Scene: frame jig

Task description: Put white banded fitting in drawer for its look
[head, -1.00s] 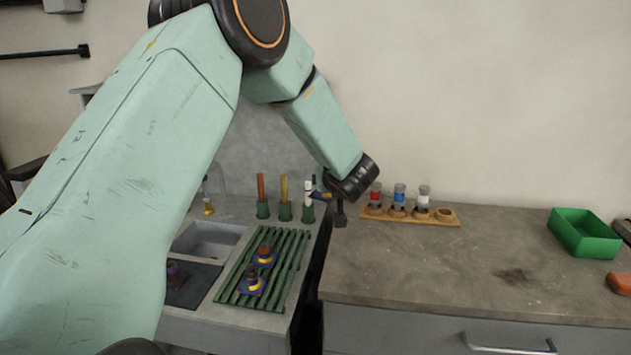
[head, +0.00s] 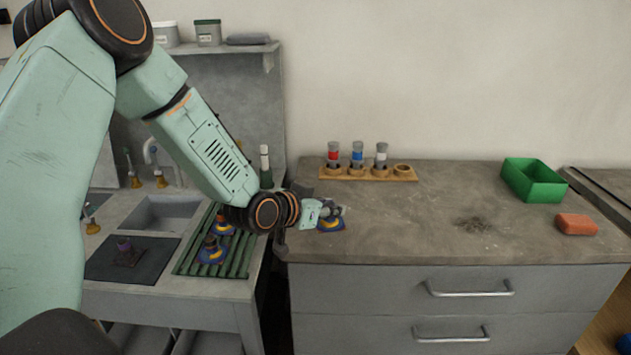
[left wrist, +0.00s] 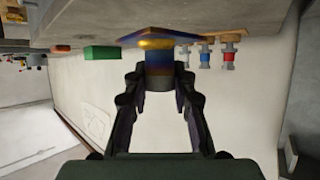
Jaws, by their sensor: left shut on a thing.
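My left gripper (head: 322,210) is over the counter's left end. It is shut on a fitting (head: 331,224) with a blue base plate and a yellow band. In the left wrist view, the fingers (left wrist: 160,80) close on the fitting's grey end, with its yellow band (left wrist: 157,44) and blue plate beyond. I see no white band on it. A grey vial with a white band (head: 381,154) stands in a wooden rack (head: 403,173), beside blue-banded and red-banded ones. Two grey drawers, upper (head: 380,288) and lower (head: 380,333), are shut under the counter. My right gripper is out of view.
A green tray (head: 533,182) and an orange block (head: 576,224) are on the counter's right. The counter's middle is clear apart from a dark stain. Blue-and-yellow fittings (head: 212,250) sit on a green rack (head: 240,258) beside the sink.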

